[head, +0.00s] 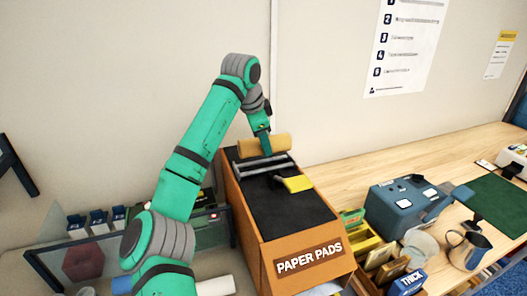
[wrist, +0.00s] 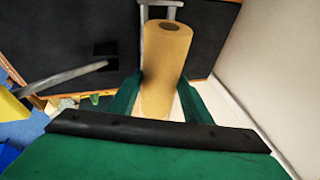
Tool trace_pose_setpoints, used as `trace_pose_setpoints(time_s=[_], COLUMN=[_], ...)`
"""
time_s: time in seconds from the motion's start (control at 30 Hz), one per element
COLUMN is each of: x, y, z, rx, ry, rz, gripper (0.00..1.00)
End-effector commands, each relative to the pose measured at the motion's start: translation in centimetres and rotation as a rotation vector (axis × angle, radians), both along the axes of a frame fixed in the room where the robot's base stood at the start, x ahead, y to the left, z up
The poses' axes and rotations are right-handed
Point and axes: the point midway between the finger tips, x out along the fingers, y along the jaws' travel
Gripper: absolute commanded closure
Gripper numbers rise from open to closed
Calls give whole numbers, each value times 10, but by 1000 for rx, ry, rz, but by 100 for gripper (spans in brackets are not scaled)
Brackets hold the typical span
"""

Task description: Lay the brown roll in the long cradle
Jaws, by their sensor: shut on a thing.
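The brown roll (head: 258,147) lies crosswise at the far end of the dark top of the PAPER PADS box. In the wrist view the roll (wrist: 166,60) stands between the two green fingers of my gripper (wrist: 162,95), which is shut on it. My gripper (head: 265,150) comes down on the roll from above in the head view. A long grey rail-like piece (head: 264,167), which looks like the cradle, lies on the box top just in front of the roll. A grey bracket (wrist: 161,4) shows at the roll's far end. I cannot tell whether the roll touches either.
The PAPER PADS box (head: 270,247) has a yellow-handled piece (head: 298,184) on its top. A blue-grey device (head: 408,203), a mug (head: 467,249) and small cartons stand to its right. The wall is close behind. The wooden bench (head: 400,155) is clear at the back right.

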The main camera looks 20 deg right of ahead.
Motion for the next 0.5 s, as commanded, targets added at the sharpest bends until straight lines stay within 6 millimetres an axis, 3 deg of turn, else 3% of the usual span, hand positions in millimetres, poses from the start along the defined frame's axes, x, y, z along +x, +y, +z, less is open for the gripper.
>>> trace_pose_setpoints(time_s=[0.27,0.5], x=[11,12], y=[-4,-4], z=[-15,-44], rx=[0,1], ry=[2,-1], rz=[2,1], gripper=[83,83])
